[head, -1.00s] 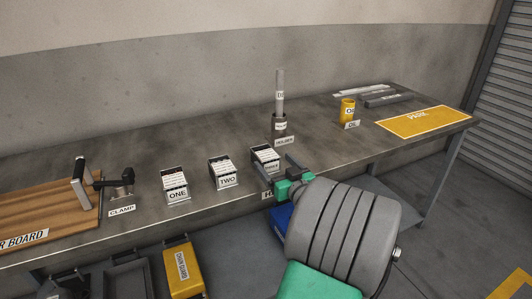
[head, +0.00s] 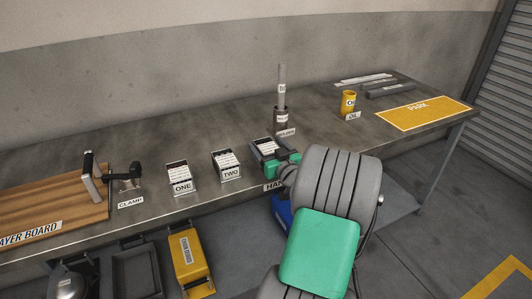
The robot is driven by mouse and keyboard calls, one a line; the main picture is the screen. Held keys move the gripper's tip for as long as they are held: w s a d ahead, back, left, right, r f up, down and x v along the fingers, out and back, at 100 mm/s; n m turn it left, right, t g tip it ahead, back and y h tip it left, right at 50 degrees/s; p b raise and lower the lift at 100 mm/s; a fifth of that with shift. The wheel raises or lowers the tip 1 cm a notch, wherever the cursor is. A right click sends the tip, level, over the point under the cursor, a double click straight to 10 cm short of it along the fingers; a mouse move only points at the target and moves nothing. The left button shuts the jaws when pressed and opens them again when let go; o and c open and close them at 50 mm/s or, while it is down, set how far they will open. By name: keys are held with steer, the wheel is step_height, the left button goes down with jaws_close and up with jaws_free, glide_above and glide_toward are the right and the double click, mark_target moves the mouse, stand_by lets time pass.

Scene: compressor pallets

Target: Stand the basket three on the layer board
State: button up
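Basket three (head: 265,148) is a small dark basket with white contents, third in a row on the bench. Its label is now hidden by my gripper. My gripper (head: 269,156), dark with green parts, is at the basket's near side, with its fingers reaching about the basket. Whether they press on it cannot be told.
Basket two (head: 226,163) and basket one (head: 180,178) stand left of basket three. The clamp (head: 131,183) stands between basket one and the board. A holder (head: 281,118) with an upright rod stands behind basket three. A yellow oil can (head: 348,102) and park mat (head: 425,113) are at right.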

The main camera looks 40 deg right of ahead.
jaws_close()
stand_by(0.7)
